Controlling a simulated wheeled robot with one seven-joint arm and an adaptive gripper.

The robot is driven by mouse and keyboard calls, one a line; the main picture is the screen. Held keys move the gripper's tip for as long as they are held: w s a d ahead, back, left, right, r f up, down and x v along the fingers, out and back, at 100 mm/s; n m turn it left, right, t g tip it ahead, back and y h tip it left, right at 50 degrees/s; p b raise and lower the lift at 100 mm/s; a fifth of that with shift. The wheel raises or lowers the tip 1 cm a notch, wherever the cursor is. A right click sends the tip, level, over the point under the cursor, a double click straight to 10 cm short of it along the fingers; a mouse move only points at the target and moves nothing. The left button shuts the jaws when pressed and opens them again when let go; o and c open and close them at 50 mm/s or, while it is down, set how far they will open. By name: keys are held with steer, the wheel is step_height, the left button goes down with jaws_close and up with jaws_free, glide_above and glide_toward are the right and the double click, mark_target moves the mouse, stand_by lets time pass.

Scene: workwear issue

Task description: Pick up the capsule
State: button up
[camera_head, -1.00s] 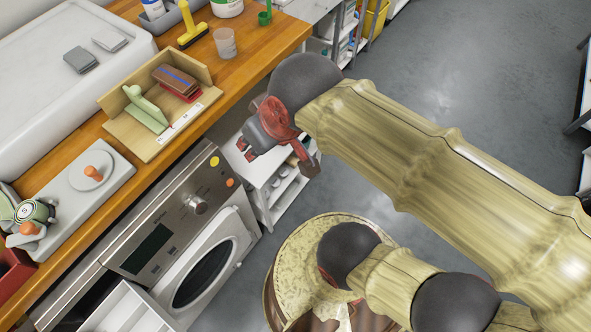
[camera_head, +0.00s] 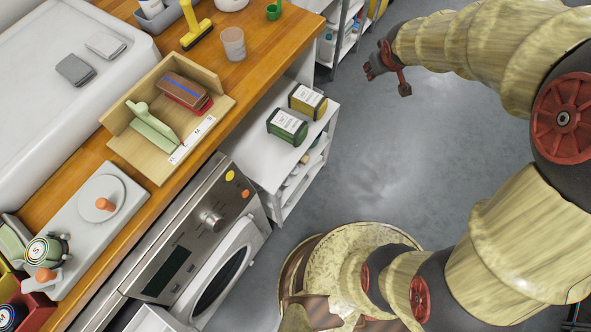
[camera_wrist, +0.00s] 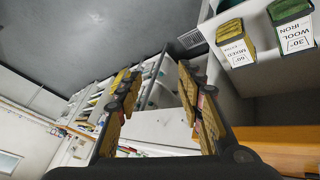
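I cannot tell for sure which thing is the capsule. Two labelled boxes stand on the white shelf unit (camera_head: 262,152): a green one (camera_head: 287,127) and a yellow one (camera_head: 307,101). In the wrist view, the yellow box (camera_wrist: 236,43) reads "MIXED" and the green box (camera_wrist: 293,27) reads "WOOL", both at the upper right. A round striped piece marked "S" (camera_head: 47,250) sits at the far lower left. My gripper (camera_head: 385,72) is over open floor, right of the shelf unit and apart from everything. In the wrist view, its fingers (camera_wrist: 156,75) are spread with nothing between them.
A machine (camera_head: 205,218) is below. The grey floor (camera_head: 385,165) is clear.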

steer(key=w+d+f+n+y, duration=0.1)
steer(key=w+f, duration=0.3)
steer(key=f, duration=0.3)
steer(key=w+f+n, duration=0.1)
steer(key=w+f, duration=0.2)
steer(key=f, duration=0.4)
steer(key=n+t+y+p, duration=0.1)
steer(key=n+y+p, duration=0.3)
steer(key=y, duration=0.7)
glide_toward(296, 171)
steer(key=a+n+b, duration=0.1)
steer(key=a, duration=0.1)
steer(key=b+x, duration=0.1)
steer(key=x, duration=0.1)
steer(key=b+x, duration=0.1)
steer(key=x, duration=0.2)
steer(key=d+b+x, duration=0.1)
steer(key=b+x, duration=0.1)
steer(key=x, duration=0.1)
steer(key=shift+w+f, duration=0.35)
steer(key=shift+c, duration=0.6)
